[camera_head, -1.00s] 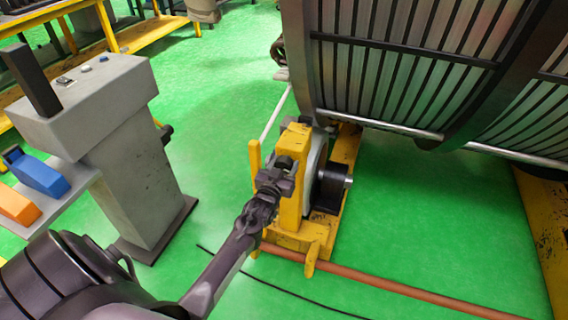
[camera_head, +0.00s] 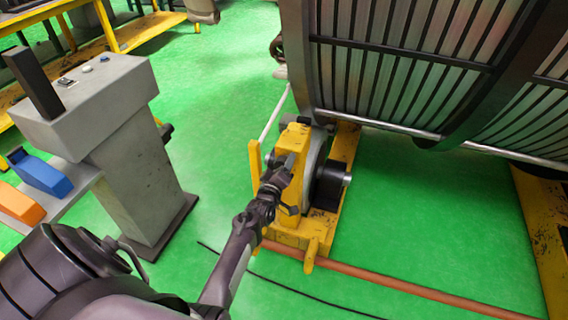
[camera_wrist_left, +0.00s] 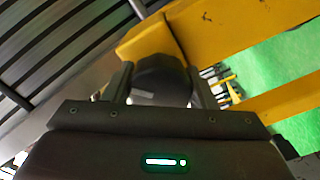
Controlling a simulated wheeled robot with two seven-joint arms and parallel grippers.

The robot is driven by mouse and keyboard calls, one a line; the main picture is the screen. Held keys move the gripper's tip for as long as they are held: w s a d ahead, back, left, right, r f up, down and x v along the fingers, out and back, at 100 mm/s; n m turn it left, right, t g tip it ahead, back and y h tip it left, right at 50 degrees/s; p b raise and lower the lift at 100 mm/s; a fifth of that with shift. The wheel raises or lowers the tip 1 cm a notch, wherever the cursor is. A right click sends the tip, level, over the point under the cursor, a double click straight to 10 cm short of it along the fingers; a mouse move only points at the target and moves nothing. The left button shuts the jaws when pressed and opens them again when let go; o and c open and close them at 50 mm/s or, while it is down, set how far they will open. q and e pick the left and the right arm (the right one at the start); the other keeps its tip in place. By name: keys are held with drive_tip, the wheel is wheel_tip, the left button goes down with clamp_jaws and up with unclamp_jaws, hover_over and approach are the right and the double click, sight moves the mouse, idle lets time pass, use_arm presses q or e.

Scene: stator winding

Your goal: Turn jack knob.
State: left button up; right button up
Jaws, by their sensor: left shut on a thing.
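The jack (camera_head: 298,160) is a yellow frame standing on the green floor beneath the big stator, in the middle of the head view. My left gripper (camera_head: 284,172) is at the near face of the jack's upright. In the left wrist view the dark round knob (camera_wrist_left: 160,77) sits between the two fingers of my left gripper (camera_wrist_left: 162,90), which is shut on it. A light mark shows on the knob's face. In the head view the knob is hidden by the gripper. My right gripper is not in view.
The large stator (camera_head: 400,60) fills the upper right. A grey console (camera_head: 125,130) stands at the left, with blue and orange tools (camera_head: 40,175) on its shelf. A reddish-brown pipe (camera_head: 400,288) and a black cable lie on the floor. Green floor is clear between console and jack.

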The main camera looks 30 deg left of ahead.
use_arm(q)
drive_tip(key=shift+n, duration=1)
drive_tip(key=n+p, duration=0.1)
drive_tip(key=n, duration=0.2)
drive_tip(key=shift+d+n, duration=0.1)
drive_tip(key=shift+n, duration=0.2)
drive_tip(key=shift+n+p, duration=0.3)
drive_tip(key=shift+n, duration=1.5)
drive_tip(key=shift+n+p, duration=0.3)
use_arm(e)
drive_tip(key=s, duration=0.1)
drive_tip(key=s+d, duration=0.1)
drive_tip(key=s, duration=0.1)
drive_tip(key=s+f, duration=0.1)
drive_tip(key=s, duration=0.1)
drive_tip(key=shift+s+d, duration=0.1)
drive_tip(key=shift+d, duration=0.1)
